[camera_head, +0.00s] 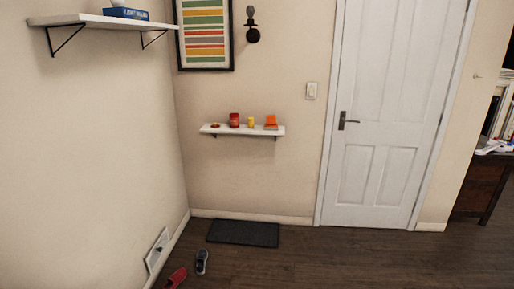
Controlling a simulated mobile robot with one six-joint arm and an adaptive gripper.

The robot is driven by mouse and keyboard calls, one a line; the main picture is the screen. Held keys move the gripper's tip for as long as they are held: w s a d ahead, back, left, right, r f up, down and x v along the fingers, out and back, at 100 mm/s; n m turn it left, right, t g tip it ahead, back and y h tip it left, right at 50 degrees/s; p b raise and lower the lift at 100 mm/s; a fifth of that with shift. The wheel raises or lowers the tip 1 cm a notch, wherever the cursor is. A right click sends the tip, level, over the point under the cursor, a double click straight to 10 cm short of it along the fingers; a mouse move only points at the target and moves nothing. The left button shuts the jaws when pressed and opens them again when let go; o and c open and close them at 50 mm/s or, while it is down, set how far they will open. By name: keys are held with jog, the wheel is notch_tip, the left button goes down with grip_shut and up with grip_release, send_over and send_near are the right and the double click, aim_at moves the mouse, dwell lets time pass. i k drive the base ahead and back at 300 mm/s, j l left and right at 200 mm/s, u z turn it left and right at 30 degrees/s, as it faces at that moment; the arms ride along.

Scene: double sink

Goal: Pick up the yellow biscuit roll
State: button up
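A small yellow object (250,122), which looks like the yellow biscuit roll, stands upright on a small white wall shelf (207,129) on the far wall. A red can-like item (234,120) stands to its left and an orange item (271,122) to its right. A small reddish item (215,125) lies near the shelf's left end. They are too small to read in detail. My gripper is not in view.
A dark mat (243,233) lies below the shelf. A dark shoe (202,262) and a red shoe (176,277) lie on the floor by the left wall. A white door (385,110) is right of the shelf. The middle floor is clear.

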aim_at(250, 120)
jog(key=i+u, duration=0.1)
jog(key=i, duration=0.45)
jog(key=i+l+u, duration=0.1)
jog(key=i, duration=0.45)
jog(key=i+l+u, duration=0.1)
jog(key=i, duration=0.45)
jog(key=i+l+u, duration=0.15)
jog(key=i, duration=0.3)
jog(key=i+l+u, duration=0.1)
jog(key=i, duration=0.4)
jog(key=i+l+u, duration=0.15)
jog(key=i, duration=0.3)
jog(key=i+l+u, duration=0.1)
jog(key=i+l, duration=0.15)
jog(key=i, duration=0.2)
jog(key=i+l+u, duration=0.15)
jog(key=i, duration=0.3)
jog(key=l, duration=0.1)
